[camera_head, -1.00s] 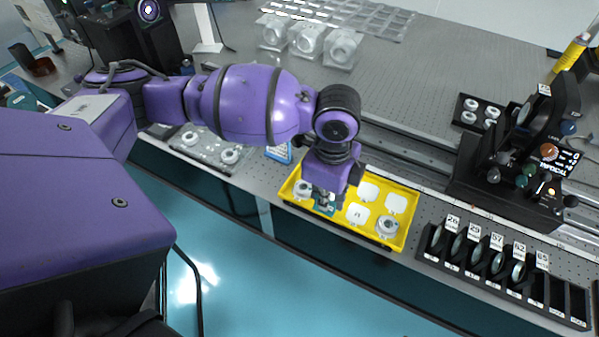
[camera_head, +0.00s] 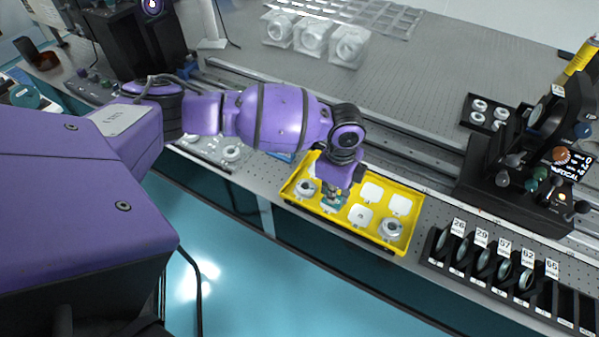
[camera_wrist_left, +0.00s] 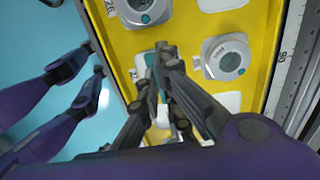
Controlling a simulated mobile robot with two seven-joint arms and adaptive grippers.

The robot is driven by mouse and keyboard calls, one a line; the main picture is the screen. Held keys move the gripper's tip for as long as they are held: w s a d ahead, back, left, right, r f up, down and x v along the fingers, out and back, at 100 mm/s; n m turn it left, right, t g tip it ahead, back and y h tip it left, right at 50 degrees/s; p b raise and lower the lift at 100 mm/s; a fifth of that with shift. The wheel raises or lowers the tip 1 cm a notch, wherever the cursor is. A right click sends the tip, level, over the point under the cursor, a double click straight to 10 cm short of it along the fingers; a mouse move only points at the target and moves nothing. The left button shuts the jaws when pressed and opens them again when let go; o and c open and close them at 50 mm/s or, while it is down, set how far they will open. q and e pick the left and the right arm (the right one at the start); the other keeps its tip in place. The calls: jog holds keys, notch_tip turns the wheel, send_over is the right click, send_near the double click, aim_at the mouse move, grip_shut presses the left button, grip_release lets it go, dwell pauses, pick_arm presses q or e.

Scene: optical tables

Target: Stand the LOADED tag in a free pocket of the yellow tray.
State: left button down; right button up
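The yellow tray (camera_head: 407,246) lies near the front edge of the table, with white pockets. My left gripper (camera_head: 335,197) points down over the front row, between these mounts. In the left wrist view its fingers (camera_wrist_left: 166,58) are close together, with a thin teal piece (camera_wrist_left: 153,88) between them; this appears to be the LOADED tag, but no lettering is readable. The tag's lower edge is hidden.
A black rack (camera_head: 490,268) with numbered lenses stands right of the tray. A black optical instrument (camera_head: 535,160) stands behind it. A rail (camera_head: 410,148) runs behind the tray. Clear bagged parts (camera_head: 315,38) lie at the back.

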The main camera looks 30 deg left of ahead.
pick_arm(q)
jog(key=shift+r, duration=0.1)
jog(key=c, duration=2)
grip_release()
notch_tip(320, 180, up, 12)
jog(key=shift+r+p, duration=0.1)
jog(key=shift+p, duration=0.2)
